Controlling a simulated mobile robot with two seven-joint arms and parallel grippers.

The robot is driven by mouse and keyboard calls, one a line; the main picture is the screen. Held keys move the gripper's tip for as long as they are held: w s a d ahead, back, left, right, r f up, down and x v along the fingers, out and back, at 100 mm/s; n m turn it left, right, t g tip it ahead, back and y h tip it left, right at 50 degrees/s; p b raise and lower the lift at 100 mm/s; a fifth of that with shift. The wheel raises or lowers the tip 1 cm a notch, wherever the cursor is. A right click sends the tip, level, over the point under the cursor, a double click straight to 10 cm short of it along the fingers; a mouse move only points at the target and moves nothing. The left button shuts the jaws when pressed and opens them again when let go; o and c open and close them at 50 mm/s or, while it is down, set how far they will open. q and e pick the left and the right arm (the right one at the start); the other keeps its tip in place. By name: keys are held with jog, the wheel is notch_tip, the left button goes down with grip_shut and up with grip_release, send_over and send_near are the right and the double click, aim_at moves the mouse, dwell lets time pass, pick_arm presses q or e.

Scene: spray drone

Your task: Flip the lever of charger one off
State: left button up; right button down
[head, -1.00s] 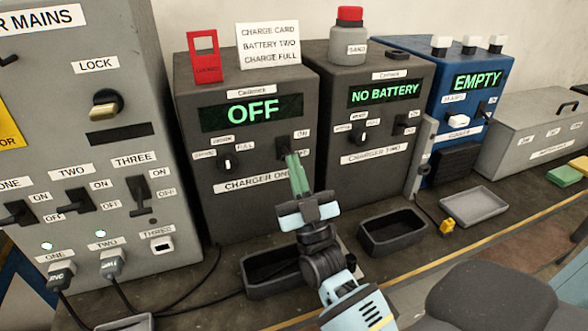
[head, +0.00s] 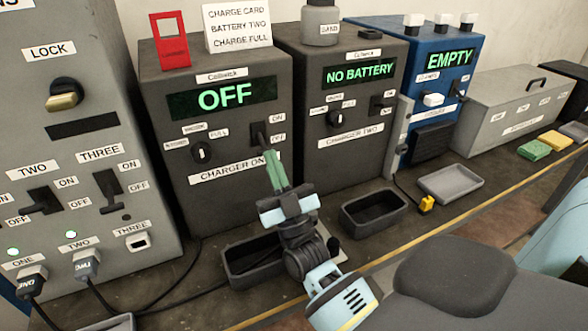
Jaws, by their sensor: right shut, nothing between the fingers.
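Charger one (head: 225,205) is a dark grey box left of centre, with its green display (head: 222,97) reading OFF. Its small black lever (head: 259,136) sits on the right of the front face, beside the ON and OFF labels. The lever appears to point down toward OFF, though it is small. My right gripper (head: 269,155) is shut and empty, with its green fingers pointing up just below the lever. I cannot tell whether the fingertips touch it. My left gripper is out of view.
Charger two (head: 345,170) stands close on the right, reading NO BATTERY. A grey mains panel (head: 95,130) stands on the left. Two dark trays, one partly behind my gripper (head: 240,272) and one to its right (head: 375,222), lie on the bench. A red tag (head: 170,45) stands on top.

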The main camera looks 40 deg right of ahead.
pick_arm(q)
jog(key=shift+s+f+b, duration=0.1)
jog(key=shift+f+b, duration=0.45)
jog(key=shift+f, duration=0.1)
pick_arm(e)
jog(key=s+a+f, duration=0.1)
jog(key=s+a, duration=0.1)
jog(key=s, duration=1.1)
jog(key=shift+f, duration=0.25)
jog(key=shift+w, duration=0.1)
